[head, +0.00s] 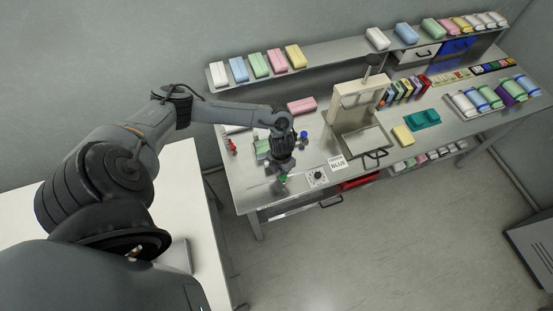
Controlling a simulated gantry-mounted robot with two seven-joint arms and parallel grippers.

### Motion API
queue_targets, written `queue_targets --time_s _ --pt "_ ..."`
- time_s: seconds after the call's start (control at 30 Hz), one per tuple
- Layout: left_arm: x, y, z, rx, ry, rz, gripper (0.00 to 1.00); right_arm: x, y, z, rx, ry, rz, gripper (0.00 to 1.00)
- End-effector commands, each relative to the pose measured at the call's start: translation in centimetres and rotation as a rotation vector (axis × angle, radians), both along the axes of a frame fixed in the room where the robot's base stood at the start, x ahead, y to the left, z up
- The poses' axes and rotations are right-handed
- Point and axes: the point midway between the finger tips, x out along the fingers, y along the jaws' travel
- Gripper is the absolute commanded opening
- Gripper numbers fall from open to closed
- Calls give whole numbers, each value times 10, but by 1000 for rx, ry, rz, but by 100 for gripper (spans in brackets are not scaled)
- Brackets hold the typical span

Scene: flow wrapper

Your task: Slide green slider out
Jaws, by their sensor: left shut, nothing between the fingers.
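A small green piece (284,178), which looks like the green slider, shows at the front left of the metal table. My left gripper (283,173) points down right at it from above. Its fingers look closed, with nothing held between them. I cannot tell whether the fingertips touch the green piece, and the gripper hides part of it. My right gripper is not in view.
A control plate with a black knob (317,177) and a sign reading BLUE (338,163) lie just right of the gripper. A beige machine (355,105) stands further right. A red piece (232,146) is at the left edge. A shelf (330,50) holds colored packs.

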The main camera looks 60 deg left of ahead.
Motion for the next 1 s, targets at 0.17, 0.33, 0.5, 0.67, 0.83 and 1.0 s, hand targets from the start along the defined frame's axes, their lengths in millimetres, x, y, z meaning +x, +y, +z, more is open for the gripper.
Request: queue_targets --time_s 0.17,0.33,0.5,0.67,0.83,1.0 --pt "-1 -7 0 -7 1 -4 0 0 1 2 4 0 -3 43" --pt "-1 -8 0 -9 1 -5 0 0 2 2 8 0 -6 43" --pt "-1 -8 0 -11 1 -5 0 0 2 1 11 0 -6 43" --pt "0 -5 0 -12 0 -5 0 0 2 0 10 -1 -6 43" --pt "1 2 -1 -9 0 -4 0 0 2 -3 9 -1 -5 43" --pt "2 6 0 -7 -1 -2 0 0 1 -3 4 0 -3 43"
